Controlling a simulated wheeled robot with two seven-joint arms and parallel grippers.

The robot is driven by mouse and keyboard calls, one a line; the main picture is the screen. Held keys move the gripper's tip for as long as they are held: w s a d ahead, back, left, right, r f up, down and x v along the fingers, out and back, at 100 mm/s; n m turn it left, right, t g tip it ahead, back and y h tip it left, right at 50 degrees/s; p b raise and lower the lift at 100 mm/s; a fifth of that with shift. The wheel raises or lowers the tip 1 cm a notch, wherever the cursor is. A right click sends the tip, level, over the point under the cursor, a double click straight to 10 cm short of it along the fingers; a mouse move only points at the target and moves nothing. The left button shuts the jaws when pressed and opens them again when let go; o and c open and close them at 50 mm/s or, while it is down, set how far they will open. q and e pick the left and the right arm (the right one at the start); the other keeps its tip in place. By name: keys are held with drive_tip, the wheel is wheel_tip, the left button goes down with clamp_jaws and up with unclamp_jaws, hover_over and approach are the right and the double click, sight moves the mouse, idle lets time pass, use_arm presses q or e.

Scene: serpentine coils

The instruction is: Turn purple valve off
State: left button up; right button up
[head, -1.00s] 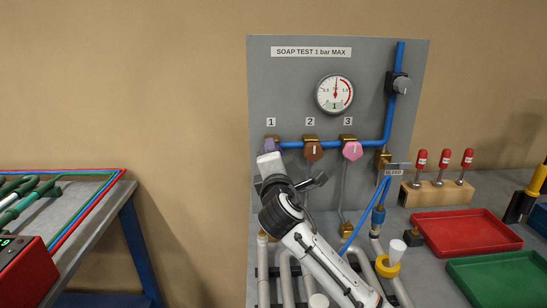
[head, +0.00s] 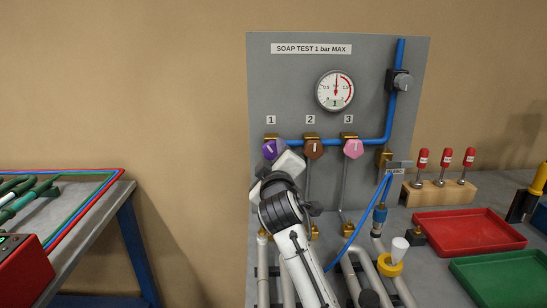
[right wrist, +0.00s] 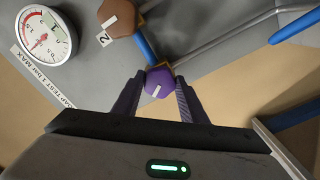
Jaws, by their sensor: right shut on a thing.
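The purple valve knob (head: 269,150) sits under label 1 on the grey panel, at the left end of the blue pipe. Its white mark is tilted in the head view. My right gripper (right wrist: 160,84) is shut on this knob. In the right wrist view the purple knob (right wrist: 159,79) lies between the two dark fingers, its white mark facing me. In the head view my white and black right gripper (head: 284,163) covers the knob's lower right side. My left gripper is not in view.
A brown knob (head: 313,149) under label 2 is close to my gripper, and a pink knob (head: 353,148) is farther right. A gauge (head: 336,90) hangs above. Red (head: 470,231) and green (head: 505,275) trays lie at the right. Pipes and a blue hose crowd below.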

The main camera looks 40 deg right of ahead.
drive_tip(key=m+b, duration=0.1)
drive_tip(key=m, duration=0.5)
drive_tip(key=shift+m, duration=0.3)
idle(0.5)
drive_tip(key=o, duration=1.1)
drive_tip(key=shift+c, duration=0.2)
drive_tip(key=shift+a, duration=0.1)
